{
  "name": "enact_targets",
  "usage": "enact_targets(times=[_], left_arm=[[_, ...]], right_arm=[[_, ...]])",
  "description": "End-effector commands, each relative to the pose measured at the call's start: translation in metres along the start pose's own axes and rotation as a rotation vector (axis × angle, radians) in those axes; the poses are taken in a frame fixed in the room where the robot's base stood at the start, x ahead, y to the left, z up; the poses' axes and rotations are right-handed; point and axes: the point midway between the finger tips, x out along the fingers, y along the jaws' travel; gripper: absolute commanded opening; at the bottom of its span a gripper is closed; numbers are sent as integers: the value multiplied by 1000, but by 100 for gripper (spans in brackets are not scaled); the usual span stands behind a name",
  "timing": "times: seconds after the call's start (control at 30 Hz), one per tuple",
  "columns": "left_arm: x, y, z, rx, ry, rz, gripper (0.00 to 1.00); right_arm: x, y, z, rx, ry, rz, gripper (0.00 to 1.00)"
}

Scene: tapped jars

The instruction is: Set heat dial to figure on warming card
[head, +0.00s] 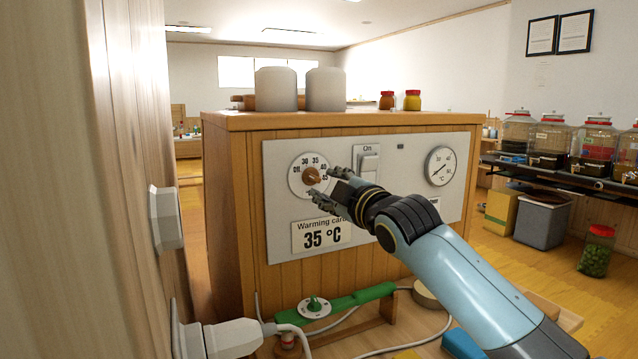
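The heat dial (297,180) is a white disc with Off, 30, 35 and higher figures, on the grey panel of a wooden cabinet. Its brown knob (311,176) is at the middle; I cannot tell exactly which figure it points to. The warming card (322,236) below the dial reads 35 °C. My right gripper (326,187) is open, its dark fingers spread just right of and below the knob. They cover the dial's lower right part. I cannot tell if they touch it. My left gripper is not in view.
Right of the dial are an On switch (369,165) and a round °C gauge (440,166). Two pale jars (276,89) stand on the cabinet top. Below is a green bar (345,303) with a knob. A white plug (232,338) and wooden wall (110,130) close the left side.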

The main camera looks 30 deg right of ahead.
Motion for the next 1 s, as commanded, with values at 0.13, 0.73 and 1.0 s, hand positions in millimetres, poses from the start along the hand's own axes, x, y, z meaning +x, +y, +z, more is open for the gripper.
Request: enact_targets(times=[0.13,0.73,1.0], left_arm=[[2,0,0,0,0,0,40],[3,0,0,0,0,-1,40],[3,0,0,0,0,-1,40]], right_arm=[[28,0,0,3,-1,0,35],[51,-1,1,1,-2,-2,24],[51,-1,1,2,-2,-3,0]])
